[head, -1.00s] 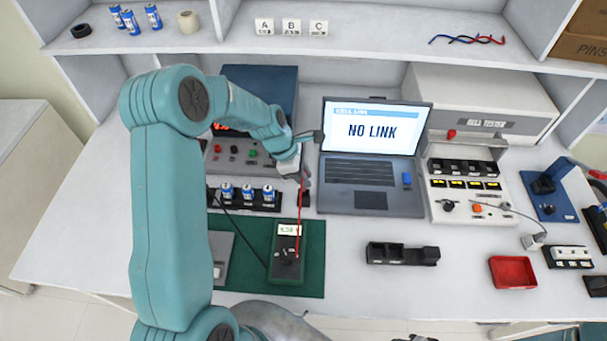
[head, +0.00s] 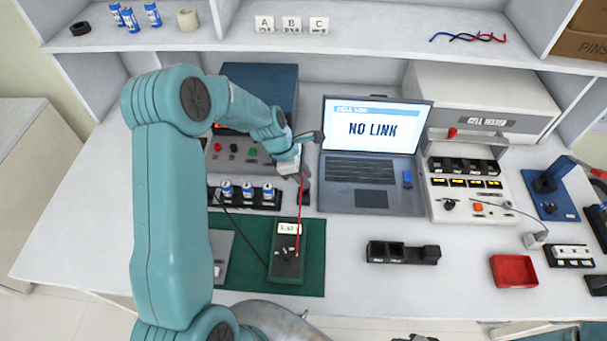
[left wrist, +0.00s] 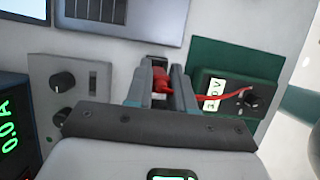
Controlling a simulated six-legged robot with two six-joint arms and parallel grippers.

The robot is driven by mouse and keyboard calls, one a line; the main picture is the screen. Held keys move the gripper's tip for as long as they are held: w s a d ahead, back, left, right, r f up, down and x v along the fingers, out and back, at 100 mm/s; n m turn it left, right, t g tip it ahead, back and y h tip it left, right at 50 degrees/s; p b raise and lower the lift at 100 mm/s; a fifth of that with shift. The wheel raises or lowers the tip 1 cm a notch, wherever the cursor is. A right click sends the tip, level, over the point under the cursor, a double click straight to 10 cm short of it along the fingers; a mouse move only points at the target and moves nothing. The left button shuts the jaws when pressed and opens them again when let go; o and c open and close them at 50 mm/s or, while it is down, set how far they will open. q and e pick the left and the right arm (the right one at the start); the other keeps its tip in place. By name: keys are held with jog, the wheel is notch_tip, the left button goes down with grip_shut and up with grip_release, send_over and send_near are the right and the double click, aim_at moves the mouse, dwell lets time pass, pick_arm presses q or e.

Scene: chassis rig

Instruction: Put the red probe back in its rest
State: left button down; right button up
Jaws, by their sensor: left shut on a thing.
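My left gripper (head: 304,178) is shut on the red probe (left wrist: 160,82), which shows between the two fingers in the left wrist view. Its red lead (head: 299,215) runs down to the dark green meter (head: 287,250) on a green mat (head: 313,272). The meter also shows in the left wrist view (left wrist: 230,97). The gripper is above the bench, behind the meter and right of the rack of blue cells (head: 247,192). The probe's tip is hidden or too small to tell. I cannot make out which piece is its rest. My right gripper is not clearly in view.
A laptop (head: 371,170) reading NO LINK stands right of the gripper. A black block with square sockets (head: 402,253) and a red tray (head: 513,271) lie on the front right. A grey power supply (head: 233,157) is behind. Bare bench lies between mat and black block.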

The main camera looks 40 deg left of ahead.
pick_arm(q)
jog(key=shift+f+b, duration=1.25)
jog(key=shift+f, duration=0.7)
jog(key=c, duration=0.9)
grip_release()
jog(key=shift+r, duration=0.1)
jog(key=v, duration=1.6)
jog(key=shift+r+b, duration=0.15)
jog(key=shift+b, duration=0.3)
